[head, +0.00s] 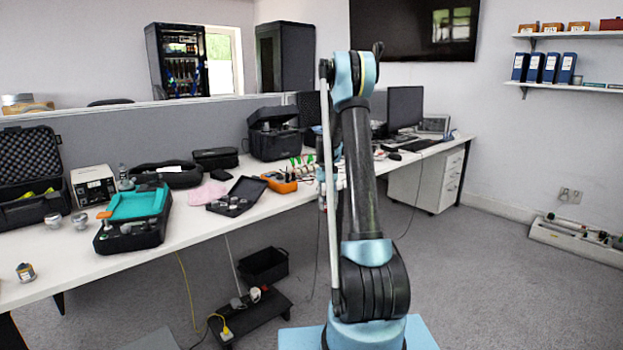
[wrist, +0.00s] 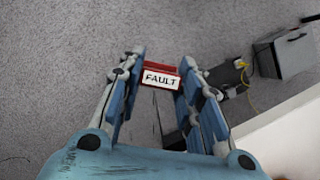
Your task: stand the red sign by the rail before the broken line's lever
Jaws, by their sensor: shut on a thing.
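A red sign with a white face reading FAULT (wrist: 161,79) sits between the fingertips of my gripper (wrist: 161,72) in the wrist view. The gripper is shut on it and holds it above the grey carpet. In the head view my arm stands in the middle, and I cannot make out the gripper or the sign there. A row of small parts with green and red bits (head: 303,167), possibly the rail and its levers, stands on the white desk (head: 203,225), partly behind my arm. I cannot tell which lever belongs to the broken line.
An orange meter (head: 280,182), an open black case (head: 237,197) and a teal-lined tray (head: 135,207) stand on the desk. A black open box (head: 263,266) and a low black platform (head: 250,316) with a yellow cable are on the floor. Carpet at right is mostly clear.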

